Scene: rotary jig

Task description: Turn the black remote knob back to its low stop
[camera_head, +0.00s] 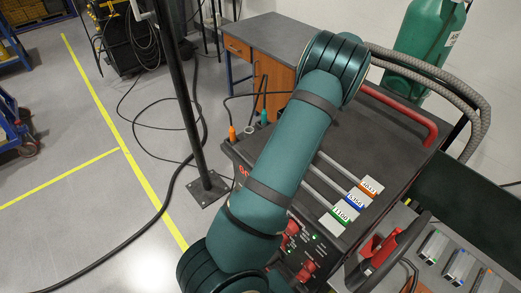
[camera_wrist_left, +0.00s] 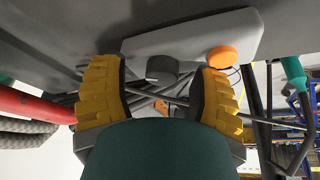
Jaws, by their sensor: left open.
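In the left wrist view, a short dark knob (camera_wrist_left: 163,66), which looks like the black remote knob, sticks out of a pale grey plate (camera_wrist_left: 190,40). A round orange button (camera_wrist_left: 222,57) sits beside it on the same plate. My left gripper (camera_wrist_left: 158,75) has two yellow ribbed fingers spread wide, one on each side of the knob, with gaps between. The knob's pointer or marks cannot be made out. The head view shows neither the knob nor my left gripper; a large green arm of mine crosses its middle.
In the head view, a dark welding machine (camera_head: 350,125) with a red rail (camera_head: 405,113) and labelled rod tubes (camera_head: 345,214) lies behind my arm. A black-red torch (camera_head: 380,250) is at the lower right.

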